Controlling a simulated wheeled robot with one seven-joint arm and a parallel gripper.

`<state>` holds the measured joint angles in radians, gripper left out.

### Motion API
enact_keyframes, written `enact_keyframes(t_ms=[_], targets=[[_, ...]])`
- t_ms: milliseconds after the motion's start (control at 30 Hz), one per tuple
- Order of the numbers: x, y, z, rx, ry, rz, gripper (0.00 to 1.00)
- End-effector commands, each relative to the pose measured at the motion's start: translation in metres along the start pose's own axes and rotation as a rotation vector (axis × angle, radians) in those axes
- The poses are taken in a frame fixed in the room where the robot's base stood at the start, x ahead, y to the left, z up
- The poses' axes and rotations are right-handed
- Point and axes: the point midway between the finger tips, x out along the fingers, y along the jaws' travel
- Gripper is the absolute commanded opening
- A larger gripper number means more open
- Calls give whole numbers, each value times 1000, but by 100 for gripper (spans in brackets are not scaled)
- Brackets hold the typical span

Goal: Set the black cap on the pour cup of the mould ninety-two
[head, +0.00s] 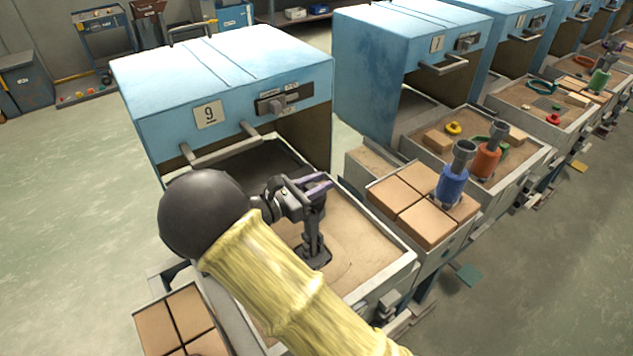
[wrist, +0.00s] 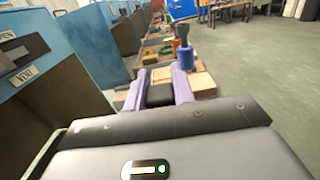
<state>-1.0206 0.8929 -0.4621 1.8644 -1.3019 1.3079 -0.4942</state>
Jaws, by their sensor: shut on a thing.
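My gripper (head: 318,184) has pale purple fingers and is over the sand tray in front of the oven marked 9. It is shut on a dark piece, the black cap (wrist: 160,95), which shows between the fingers in the wrist view. In the head view a dark stem with a flat square foot (head: 315,257) hangs under the fingers over the sand; I cannot tell whether it touches. A blue mould (head: 452,184) and an orange mould (head: 485,162) stand to the right, each with a dark grey cup on top. No number is readable on either. The blue one also shows in the wrist view (wrist: 185,60).
The blue oven (head: 220,95) with a bar handle stands behind my gripper. Tan blocks (head: 428,222) fill a bench beside the sand tray (head: 385,285). More tan blocks (head: 172,325) are at lower left. Another blue oven (head: 420,40) stands right. The floor at right is mostly open.

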Motion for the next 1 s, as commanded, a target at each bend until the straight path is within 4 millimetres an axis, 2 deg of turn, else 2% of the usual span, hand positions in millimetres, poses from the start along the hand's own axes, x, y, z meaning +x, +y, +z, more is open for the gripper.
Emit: enact_keyframes(t_ms=[300, 1000], targets=[[0, 0, -16, -1, 0, -1, 3], [0, 0, -15, -1, 0, -2, 3]])
